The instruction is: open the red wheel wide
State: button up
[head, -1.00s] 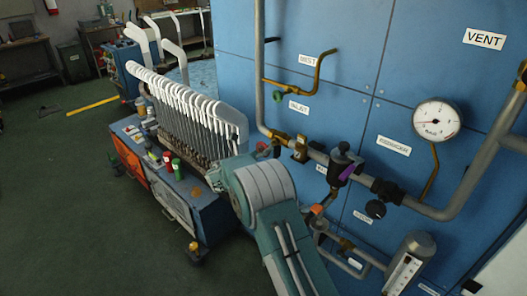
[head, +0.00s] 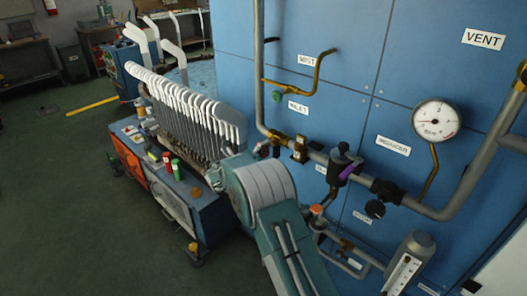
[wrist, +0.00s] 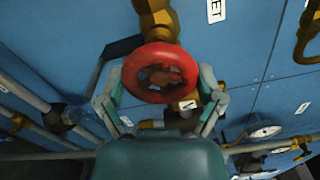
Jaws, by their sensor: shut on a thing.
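The red wheel (wrist: 160,74) is a round handwheel with a spoked middle, on a brass valve (wrist: 160,20) in the wrist view. My gripper (wrist: 160,84) is shut on the wheel, with one grey-green finger at its left side and one at its right. In the head view my arm hides the fingers and most of the wheel's place, beside the pipe at the panel's left part. How far the wheel is turned cannot be told.
The blue panel (head: 330,110) carries pipes, a pressure gauge (head: 436,120), a dark regulator (head: 345,163) and a flowmeter (head: 408,265). A cart (head: 180,195) with white curved tubes stands left of my arm. The floor (head: 70,215) at left is clear.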

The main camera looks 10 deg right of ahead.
jog(key=shift+s+a+f+n, duration=0.15)
jog(key=shift+f+n, duration=0.15)
jog(key=shift+f, duration=0.15)
jog(key=o, duration=0.9)
jog(key=shift+c, duration=0.2)
jog(key=shift+r, duration=0.1)
jog(key=shift+a, duration=0.3)
jog(key=v, duration=1.1)
jog(key=shift+s, duration=0.15)
jog(key=shift+a+r, duration=0.1)
